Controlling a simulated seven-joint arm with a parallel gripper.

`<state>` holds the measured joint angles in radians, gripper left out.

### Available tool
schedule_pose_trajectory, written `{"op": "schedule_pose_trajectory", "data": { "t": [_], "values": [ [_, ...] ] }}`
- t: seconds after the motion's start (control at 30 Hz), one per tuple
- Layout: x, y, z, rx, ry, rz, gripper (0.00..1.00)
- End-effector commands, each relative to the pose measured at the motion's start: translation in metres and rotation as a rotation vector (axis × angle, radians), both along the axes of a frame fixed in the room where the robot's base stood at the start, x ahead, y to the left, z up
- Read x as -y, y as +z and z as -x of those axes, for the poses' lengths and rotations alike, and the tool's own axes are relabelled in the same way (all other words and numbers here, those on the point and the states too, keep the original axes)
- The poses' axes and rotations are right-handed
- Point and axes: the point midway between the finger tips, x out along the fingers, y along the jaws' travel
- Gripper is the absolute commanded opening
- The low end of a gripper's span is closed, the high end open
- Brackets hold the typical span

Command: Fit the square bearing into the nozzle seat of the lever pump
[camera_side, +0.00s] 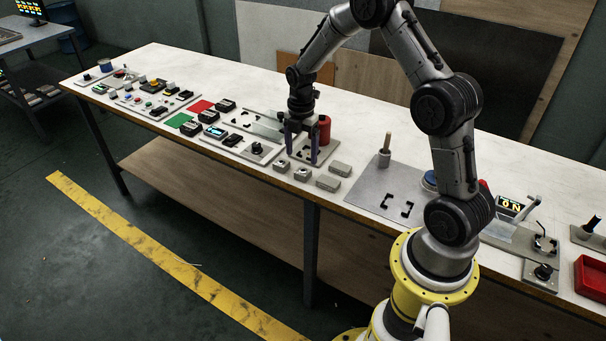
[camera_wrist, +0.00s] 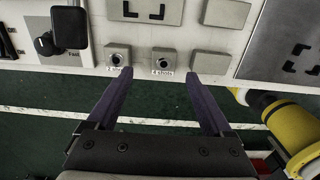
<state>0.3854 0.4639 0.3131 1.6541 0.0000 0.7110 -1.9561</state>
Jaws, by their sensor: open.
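My gripper (camera_side: 301,160) is open and empty, pointing down over the bench near its front edge. It also shows in the wrist view (camera_wrist: 158,72). Two small grey square pieces with round dark holes lie by the fingertips: one labelled "2 shots" (camera_wrist: 118,57), one labelled "4 shots" (camera_wrist: 163,61). The "4 shots" piece lies between the finger lines, just beyond the tips. I cannot tell which piece is the square bearing. A device with a raised grey lever (camera_side: 523,210) stands at the right; it may be the lever pump. I cannot make out its nozzle seat.
Plain grey blocks (camera_side: 328,183) lie right of the holed pieces. A red cylinder (camera_side: 324,128) stands close behind my gripper. A grey plate (camera_side: 370,188) with black corner brackets, a red tray (camera_side: 592,277) and control panels (camera_side: 155,95) occupy the bench. Its back middle is clear.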

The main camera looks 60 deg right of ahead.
Motion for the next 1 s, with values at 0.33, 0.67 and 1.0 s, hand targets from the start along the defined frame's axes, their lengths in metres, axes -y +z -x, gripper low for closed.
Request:
{"op": "schedule_pose_trajectory", "data": {
  "t": [0.33, 0.67, 1.0],
  "values": [
    [-0.002, -0.036, 0.008, -0.004, 0.0, -0.002, 0.85],
    [-0.002, -0.056, 0.006, 0.001, 0.0, 0.0, 0.85],
    [-0.002, -0.056, 0.006, 0.001, 0.0, 0.0, 0.45]
  ]
}}
